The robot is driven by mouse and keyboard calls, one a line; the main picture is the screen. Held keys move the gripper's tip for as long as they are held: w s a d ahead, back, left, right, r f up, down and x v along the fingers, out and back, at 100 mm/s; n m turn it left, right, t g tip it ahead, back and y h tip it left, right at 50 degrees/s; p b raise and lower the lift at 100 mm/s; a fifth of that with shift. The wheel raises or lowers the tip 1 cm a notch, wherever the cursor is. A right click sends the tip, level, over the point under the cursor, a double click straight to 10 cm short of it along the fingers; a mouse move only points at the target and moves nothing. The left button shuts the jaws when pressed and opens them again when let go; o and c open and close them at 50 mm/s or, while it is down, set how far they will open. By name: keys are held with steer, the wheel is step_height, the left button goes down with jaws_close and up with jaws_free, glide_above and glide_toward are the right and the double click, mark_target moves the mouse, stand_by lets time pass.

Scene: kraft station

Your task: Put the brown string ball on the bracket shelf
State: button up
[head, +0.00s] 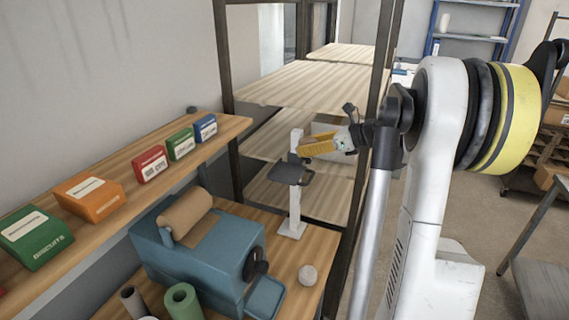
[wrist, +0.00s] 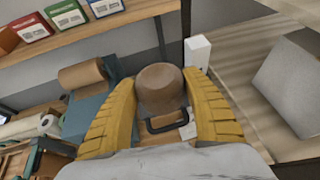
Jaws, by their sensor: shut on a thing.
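My gripper shows in the wrist view (wrist: 160,95), its two yellow fingers shut on the brown string ball (wrist: 160,80). The ball is rounded and plain brown, held between the finger pads. In the head view my gripper (head: 303,150) is raised near a white post stand, and the ball cannot be made out there. The wooden shelf along the wall (head: 222,132), which I take as the bracket shelf, is left of my gripper and apart from it. It also shows at the upper left of the wrist view (wrist: 135,12).
Several coloured boxes, such as an orange one (head: 90,198), line the wall shelf. A small dark object (head: 191,109) sits near its far end. The white stand (head: 295,190), a blue paper-roll machine (head: 190,255) and a pale ball (head: 308,275) are on the bench. A tall rack (head: 300,82) stands behind.

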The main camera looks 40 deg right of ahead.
steer(key=x, duration=0.5)
steer(key=a+x, duration=0.1)
steer(key=x, duration=0.1)
steer(key=shift+s+f, duration=0.25)
steer(key=shift+f, duration=2.1)
steer(key=shift+f+b, duration=0.2)
steer(key=shift+b, duration=0.2)
steer(key=o, duration=0.9)
steer(key=shift+r, duration=0.1)
